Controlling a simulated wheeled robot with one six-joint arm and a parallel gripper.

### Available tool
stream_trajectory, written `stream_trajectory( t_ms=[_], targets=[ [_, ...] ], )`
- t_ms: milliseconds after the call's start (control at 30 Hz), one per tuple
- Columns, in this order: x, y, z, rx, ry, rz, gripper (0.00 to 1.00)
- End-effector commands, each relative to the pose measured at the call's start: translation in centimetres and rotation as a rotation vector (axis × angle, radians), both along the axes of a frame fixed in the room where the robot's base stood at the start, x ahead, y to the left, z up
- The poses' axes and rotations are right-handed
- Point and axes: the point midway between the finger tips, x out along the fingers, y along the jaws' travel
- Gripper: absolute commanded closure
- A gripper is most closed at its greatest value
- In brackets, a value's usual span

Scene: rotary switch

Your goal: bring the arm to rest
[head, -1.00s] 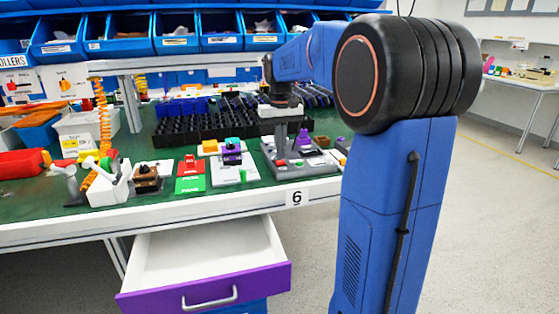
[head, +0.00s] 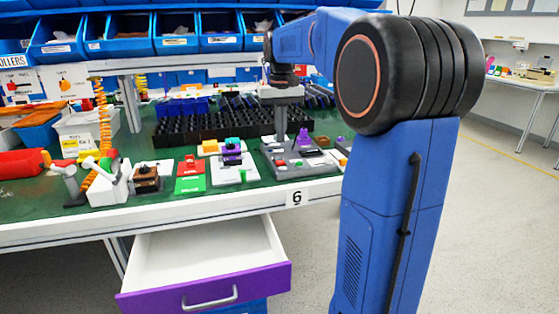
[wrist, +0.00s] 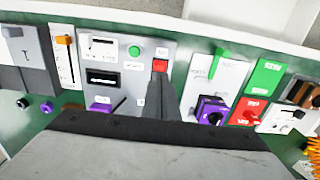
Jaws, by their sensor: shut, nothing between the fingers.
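My gripper (head: 281,134) hangs from the blue arm above the grey control panel (head: 292,170) near the bench's front edge. Its narrow fingers are together and empty, and they point down. In the wrist view the shut fingers (wrist: 158,95) stand in front of the panel, close to its red button (wrist: 160,65) in the picture. A rotary switch with a purple body and dark knob (wrist: 212,110) is to the right there. It also shows left of my gripper in the head view (head: 232,158), apart from the fingers.
A black bin grid (head: 195,128) lies behind the panel. Blue bins (head: 175,35) hang above. Red and green blocks (head: 190,175) and a white lever box (head: 108,187) stand to the left. An open drawer (head: 205,255) juts out below the bench (head: 230,207).

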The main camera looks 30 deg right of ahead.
Motion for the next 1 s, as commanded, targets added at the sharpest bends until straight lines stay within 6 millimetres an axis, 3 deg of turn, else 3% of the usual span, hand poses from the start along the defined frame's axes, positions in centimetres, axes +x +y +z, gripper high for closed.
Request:
stream_trajectory(
  t_ms=[567,733,1000],
  targets=[
    [-0.6,0.5,0.0,-0.002,-0.008,0.005,1.0],
    [-3.5,2.9,-0.2,-0.013,-0.046,0.034,1.0],
    [-10.4,7.6,-2.0,-0.034,-0.135,0.096,1.0]
  ],
)
